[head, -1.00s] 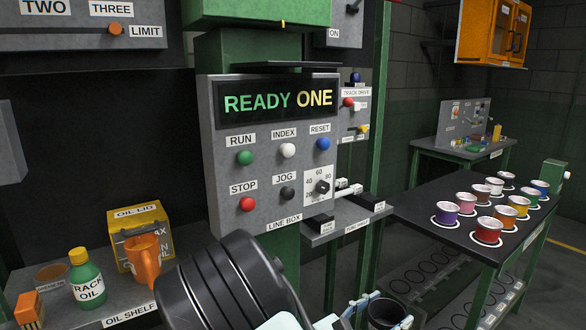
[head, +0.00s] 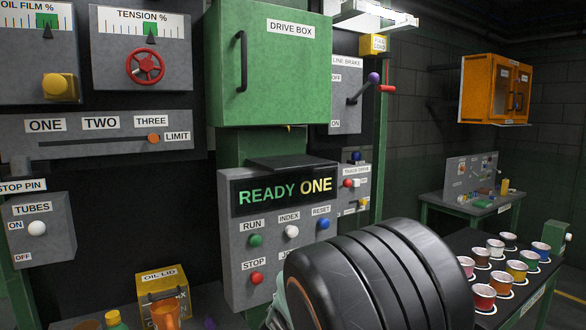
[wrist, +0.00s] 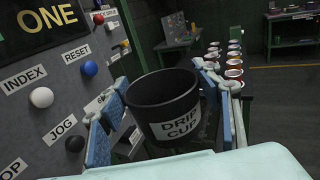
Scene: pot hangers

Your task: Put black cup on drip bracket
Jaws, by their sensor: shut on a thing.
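The black cup (wrist: 160,105), with a white "DRIP CUP" label, is between the two blue-padded fingers of my gripper (wrist: 165,95) in the wrist view. The gripper is shut on it, and the cup is roughly upright with its open top visible. In the head view my own black arm link hides the cup and the fingers. No label naming a drip bracket is readable. A flat black plate (head: 293,163) sticks out above the line box display, below the green drive box (head: 270,65).
The grey line box (head: 240,260) with its knobs stands close to the left of the cup in the wrist view. A table (head: 478,243) with several coloured cups stands at the right. An orange jug (head: 163,316) and an oil lid box (head: 163,285) are at lower left.

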